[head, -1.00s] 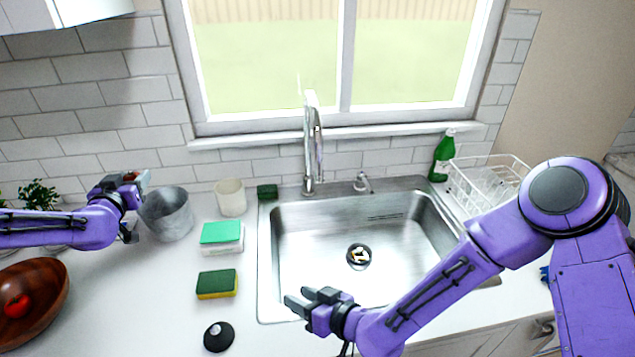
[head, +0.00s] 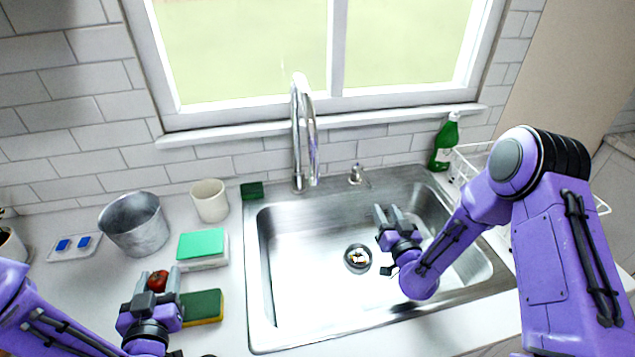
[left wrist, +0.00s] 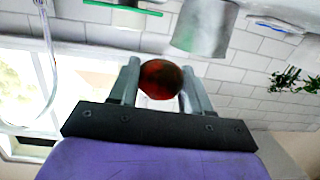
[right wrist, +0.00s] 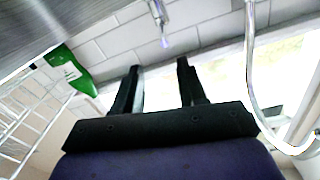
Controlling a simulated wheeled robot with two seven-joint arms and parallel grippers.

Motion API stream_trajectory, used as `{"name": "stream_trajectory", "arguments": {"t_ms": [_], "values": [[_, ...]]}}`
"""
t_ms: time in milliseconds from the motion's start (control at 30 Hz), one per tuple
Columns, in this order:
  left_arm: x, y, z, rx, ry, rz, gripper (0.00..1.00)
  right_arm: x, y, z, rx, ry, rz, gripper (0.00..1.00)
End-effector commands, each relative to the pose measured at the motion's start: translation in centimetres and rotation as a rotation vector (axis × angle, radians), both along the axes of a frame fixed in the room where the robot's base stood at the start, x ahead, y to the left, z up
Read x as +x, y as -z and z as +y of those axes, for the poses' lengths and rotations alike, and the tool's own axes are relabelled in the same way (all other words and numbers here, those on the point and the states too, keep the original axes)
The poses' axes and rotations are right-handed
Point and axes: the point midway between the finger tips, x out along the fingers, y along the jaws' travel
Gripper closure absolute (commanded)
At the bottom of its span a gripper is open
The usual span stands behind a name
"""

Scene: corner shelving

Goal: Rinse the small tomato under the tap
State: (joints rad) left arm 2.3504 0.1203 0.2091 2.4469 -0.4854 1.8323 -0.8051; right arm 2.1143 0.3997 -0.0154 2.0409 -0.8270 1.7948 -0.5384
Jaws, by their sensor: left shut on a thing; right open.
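My left gripper (head: 158,292) is shut on a small red tomato (head: 157,281), held above the counter left of the sink. In the left wrist view the tomato (left wrist: 161,79) sits between the two fingers. The tall chrome tap (head: 302,130) stands behind the sink (head: 300,290), right of my left gripper; its curved neck also shows in the left wrist view (left wrist: 48,60). I cannot tell whether water runs. My right gripper (head: 388,214) is open and empty, above the right part of the basin. The right wrist view shows its fingers apart (right wrist: 158,85).
A metal pot (head: 135,228), a white cup (head: 210,200), a green-topped box (head: 202,247) and a sponge (head: 203,307) stand left of the sink. A green bottle (head: 444,145) and a white dish rack (head: 475,158) are at the right. The drain (head: 358,257) holds small bits.

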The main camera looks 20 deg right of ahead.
Motion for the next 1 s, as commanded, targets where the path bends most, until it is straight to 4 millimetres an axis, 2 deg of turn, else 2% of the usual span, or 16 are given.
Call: {"name": "stream_trajectory", "arguments": {"t_ms": [133,300,500,667,900,967,1000], "values": [[-0.1,0.0,0.4,-0.001,-0.008,-0.001,0.81,2.6,0.0,0.2,0.001,-0.008,-0.001,0.59],[-0.2,0.8,0.5,0.000,-0.010,-0.001,0.81,6.9,0.2,0.1,0.001,-0.011,-0.002,0.59],[-0.1,1.9,0.4,-0.001,-0.008,-0.001,0.81,10.6,0.3,-0.3,0.001,-0.009,0.000,0.59],[-0.1,2.2,0.3,-0.001,-0.006,-0.001,0.81,11.8,0.1,-0.5,0.001,-0.007,0.001,0.59],[-0.1,2.1,0.2,-0.001,-0.005,-0.001,0.81,11.9,0.0,-0.5,0.001,-0.007,0.001,0.59],[-0.1,2.1,0.2,-0.001,-0.005,-0.001,0.81,11.8,0.0,-0.5,0.001,-0.007,0.001,0.78],[-0.1,2.1,0.2,-0.001,-0.005,-0.001,0.81,11.8,0.0,-0.5,0.001,-0.007,0.001,0.91]]}}
